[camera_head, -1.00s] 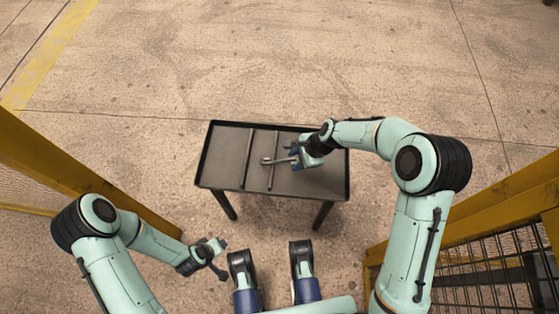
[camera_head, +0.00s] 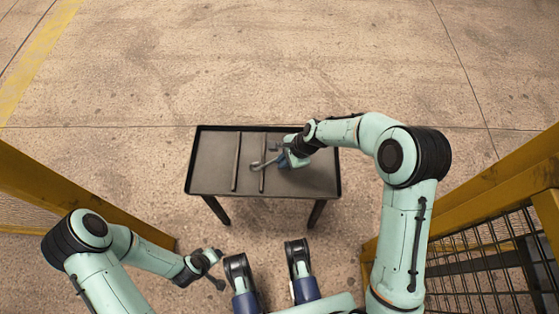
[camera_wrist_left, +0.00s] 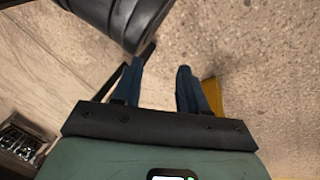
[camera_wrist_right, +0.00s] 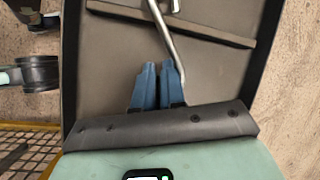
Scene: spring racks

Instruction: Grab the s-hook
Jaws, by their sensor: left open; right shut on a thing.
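The s-hook (camera_head: 258,164) is a thin grey metal hook over the dark tray-topped table (camera_head: 212,180). In the right wrist view its shiny rod (camera_wrist_right: 164,31) runs from the top edge down to my right gripper (camera_wrist_right: 158,68). My right gripper (camera_head: 284,160) is shut on the hook, with its blue fingers close together. The grip point is partly hidden by the fingers. I cannot tell whether the hook touches the table. My left gripper (camera_wrist_left: 156,70) is open and empty, off the table's near left side.
Two narrow dark bars, a left one (camera_head: 236,162) and a right one (camera_head: 264,178), cross the table front to back. The table has a raised rim. The floor behind is clear.

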